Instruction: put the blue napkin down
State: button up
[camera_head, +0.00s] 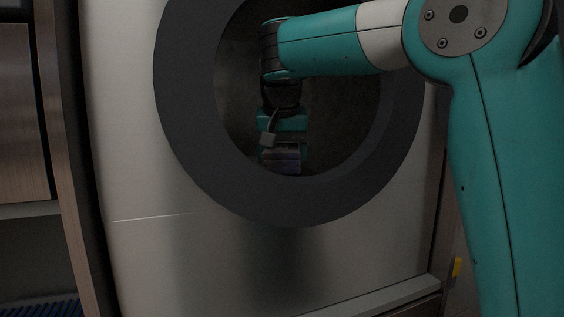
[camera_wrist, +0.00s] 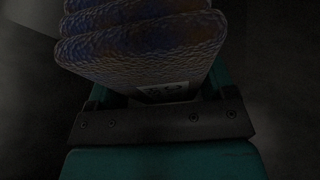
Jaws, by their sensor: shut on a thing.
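The blue napkin (camera_head: 284,167) is a dark, folded bundle in the head view, low in the round opening of a front-loading machine. In the wrist view the napkin (camera_wrist: 140,45) fills the top middle as stacked, rounded folds with a bumpy blue and brownish surface and a small printed label. My gripper (camera_head: 284,152) points down inside the opening and is shut on the napkin. The gripper's dark bar (camera_wrist: 160,122) lies across the napkin's lower end. Whether the napkin touches the drum's bottom cannot be told.
The machine's wide dark ring (camera_head: 185,120) surrounds the opening, and my arm passes through it from the right. The grey front panel (camera_head: 230,265) lies below. A wooden cabinet (camera_head: 22,110) stands at left, with a blue ribbed thing (camera_head: 50,307) low down. The drum interior is dark.

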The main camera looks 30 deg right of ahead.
aim_at(282, 147)
jog(key=shift+f+b, duration=0.4)
jog(key=shift+f, duration=0.15)
jog(key=o, duration=1)
jog(key=p+v, duration=0.3)
jog(key=v, duration=0.1)
jog(key=p+v, duration=0.2)
jog(key=v, duration=0.1)
jog(key=shift+w+d+r+p, duration=0.15)
jog(key=shift+w+r+p, duration=0.05)
jog(key=shift+w+p, duration=0.15)
jog(key=s+a, duration=0.2)
jog(key=s, duration=0.1)
jog(key=s+a+p, duration=0.1)
jog(key=s+a, duration=0.1)
jog(key=s, duration=0.1)
jog(key=s+a+f+p, duration=0.1)
jog(key=s+a, duration=0.1)
jog(key=s, duration=0.2)
jog(key=shift+s+a, duration=0.1)
jog(key=shift+a, duration=0.25)
